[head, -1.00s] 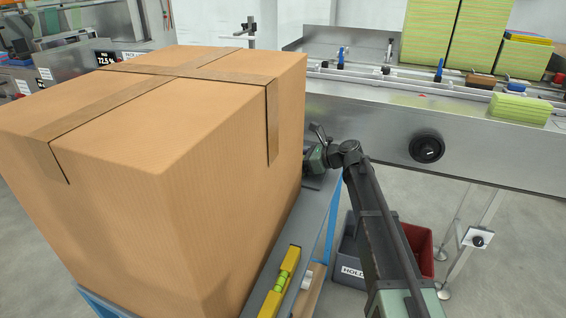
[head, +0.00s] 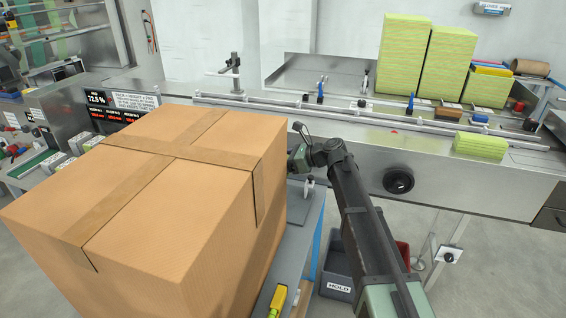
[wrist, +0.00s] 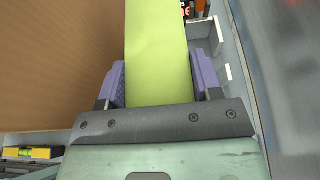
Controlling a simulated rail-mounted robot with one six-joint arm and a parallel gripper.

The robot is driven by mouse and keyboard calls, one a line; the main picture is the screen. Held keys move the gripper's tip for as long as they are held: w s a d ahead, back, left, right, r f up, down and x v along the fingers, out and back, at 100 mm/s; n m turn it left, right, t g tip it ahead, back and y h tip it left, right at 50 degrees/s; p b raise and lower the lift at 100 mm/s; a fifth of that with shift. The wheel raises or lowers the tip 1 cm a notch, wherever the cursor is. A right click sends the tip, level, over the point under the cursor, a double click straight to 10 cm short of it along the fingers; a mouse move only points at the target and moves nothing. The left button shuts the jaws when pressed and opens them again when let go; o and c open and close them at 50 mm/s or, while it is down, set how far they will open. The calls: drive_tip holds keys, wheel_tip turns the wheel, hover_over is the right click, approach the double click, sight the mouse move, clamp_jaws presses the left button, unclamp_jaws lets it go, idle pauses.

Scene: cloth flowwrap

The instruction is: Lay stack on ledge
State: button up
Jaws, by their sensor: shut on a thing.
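In the wrist view, my gripper (wrist: 160,80) has its two purple fingers on either side of a yellow-green stack (wrist: 158,60), shut on it. The stack runs up out of the top of that view, so its far end is not seen. In the head view, my gripper's wrist (head: 301,158) is just right of the large cardboard box, which hides the fingers and the held stack. Another yellow-green stack (head: 480,146) lies on the front ledge (head: 525,160) of the steel machine at right.
The taped cardboard box (head: 150,210) stands close on my gripper's left and fills much of the view. A grey cart top (head: 285,245) with a yellow level (head: 278,300) lies beside it. Tall stacks (head: 405,55) stand on the machine. A grey HOLD bin (head: 337,280) is below.

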wheel_tip(320, 180, up, 8)
drive_tip(key=p, duration=0.5)
drive_tip(key=shift+p, duration=0.35)
drive_tip(key=shift+f, duration=0.3)
